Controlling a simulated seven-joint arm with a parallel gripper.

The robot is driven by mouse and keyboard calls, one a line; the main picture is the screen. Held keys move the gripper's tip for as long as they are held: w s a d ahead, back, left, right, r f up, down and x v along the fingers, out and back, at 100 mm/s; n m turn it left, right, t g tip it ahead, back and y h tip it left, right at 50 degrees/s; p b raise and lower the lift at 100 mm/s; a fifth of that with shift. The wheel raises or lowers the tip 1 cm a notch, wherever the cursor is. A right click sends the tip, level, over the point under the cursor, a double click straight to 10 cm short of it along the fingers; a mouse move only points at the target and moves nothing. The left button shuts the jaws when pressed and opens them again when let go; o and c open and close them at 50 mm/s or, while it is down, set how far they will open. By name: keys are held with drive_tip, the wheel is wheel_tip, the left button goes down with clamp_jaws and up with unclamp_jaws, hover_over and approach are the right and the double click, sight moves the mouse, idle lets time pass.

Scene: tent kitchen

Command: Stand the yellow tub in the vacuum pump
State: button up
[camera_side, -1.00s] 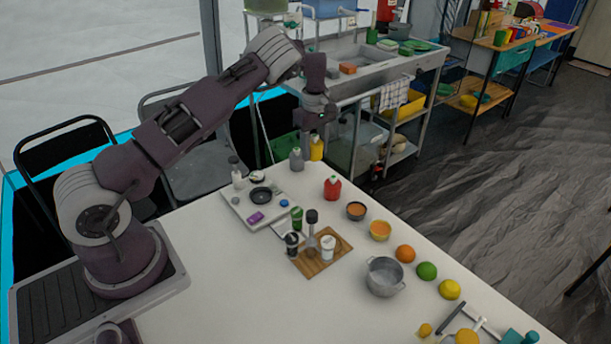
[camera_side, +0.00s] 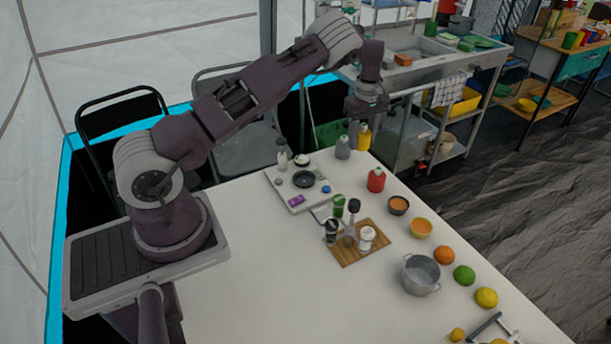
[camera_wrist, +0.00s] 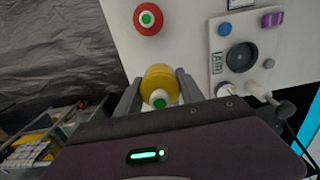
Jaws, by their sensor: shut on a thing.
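The yellow tub (camera_side: 364,137) looks like a small yellow bottle with a green cap. It stands upright at the far end of the white table, beside a grey bottle (camera_side: 343,148). My gripper (camera_side: 361,122) is over it. In the wrist view, my gripper (camera_wrist: 158,86) is shut on the yellow tub (camera_wrist: 157,76), with a finger on each side. No thing is clearly recognisable as the vacuum pump. A flat white unit (camera_side: 288,199) with a dark round dish and small coloured parts lies left of the tub; it also shows in the wrist view (camera_wrist: 216,62).
A red bottle (camera_side: 376,180) and two small bowls (camera_side: 399,205) stand nearby. A wooden board (camera_side: 350,254) holds several containers. A metal pot (camera_side: 420,275) and several fruits line the right side. A sink bench stands behind.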

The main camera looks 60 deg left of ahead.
drive_tip(key=s+n, duration=0.1)
drive_tip(key=s, duration=0.4)
drive_tip(key=s+a+n, duration=0.1)
drive_tip(key=s+n, duration=0.1)
drive_tip(key=s, duration=0.4)
drive_tip(key=s+a+n, duration=0.1)
drive_tip(key=s, duration=0.5)
drive_tip(key=shift+f+n, duration=0.3)
drive_tip(key=shift+f, duration=2.85)
drive_tip(key=shift+r, duration=0.1)
drive_tip(key=shift+r, duration=0.7)
drive_tip(key=shift+f, duration=0.8)
drive_tip(key=shift+r, duration=0.8)
